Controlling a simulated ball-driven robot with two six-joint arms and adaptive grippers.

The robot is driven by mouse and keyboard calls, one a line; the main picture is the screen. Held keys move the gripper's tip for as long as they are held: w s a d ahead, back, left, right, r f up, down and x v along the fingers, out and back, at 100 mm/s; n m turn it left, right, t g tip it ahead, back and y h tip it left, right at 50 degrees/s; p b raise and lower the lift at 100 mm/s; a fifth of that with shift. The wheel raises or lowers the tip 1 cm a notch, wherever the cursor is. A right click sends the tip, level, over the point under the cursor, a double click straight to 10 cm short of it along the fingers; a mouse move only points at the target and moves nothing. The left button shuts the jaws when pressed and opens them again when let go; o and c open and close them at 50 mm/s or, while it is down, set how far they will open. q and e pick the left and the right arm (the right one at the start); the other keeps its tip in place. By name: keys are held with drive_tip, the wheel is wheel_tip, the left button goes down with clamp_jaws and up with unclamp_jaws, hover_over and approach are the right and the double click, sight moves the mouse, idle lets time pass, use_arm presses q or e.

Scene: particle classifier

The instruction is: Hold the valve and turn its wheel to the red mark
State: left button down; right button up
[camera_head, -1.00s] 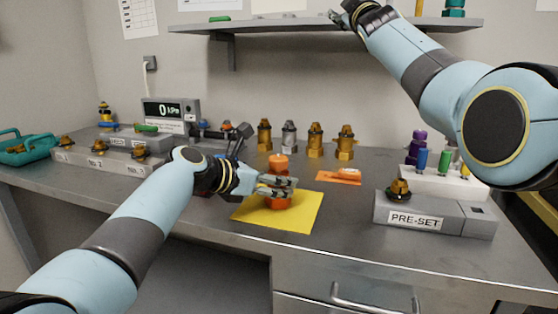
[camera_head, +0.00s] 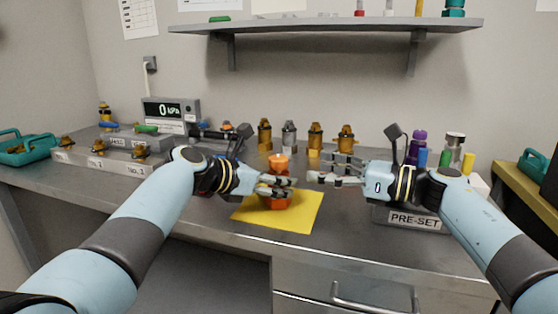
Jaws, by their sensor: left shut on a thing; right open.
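The orange valve (camera_head: 277,203) stands upright on a yellow mat (camera_head: 308,215) near the middle of the bench. Its orange top, which looks like the wheel (camera_head: 278,161), shows above my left fingers. No red mark can be made out. My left gripper (camera_head: 289,186) is shut on the valve's middle from the left and hides part of its body. My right gripper (camera_head: 317,170) is open and empty, pointing left, just right of the valve and apart from it.
Several brass and grey valves (camera_head: 315,138) stand behind, by the wall. A PRE-SET block (camera_head: 413,219) lies beneath my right wrist. A gauge reading 0 (camera_head: 171,110) stands at the back left. A shelf (camera_head: 320,28) hangs above.

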sight(287, 162)
drive_tip(key=x, duration=1)
drive_tip(key=shift+w+a, duration=0.1)
drive_tip(key=shift+w, duration=0.05)
drive_tip(key=shift+c, duration=0.4)
drive_tip(key=c, duration=1.1)
drive_tip(key=shift+t, duration=0.3)
drive_tip(key=shift+c, duration=0.3)
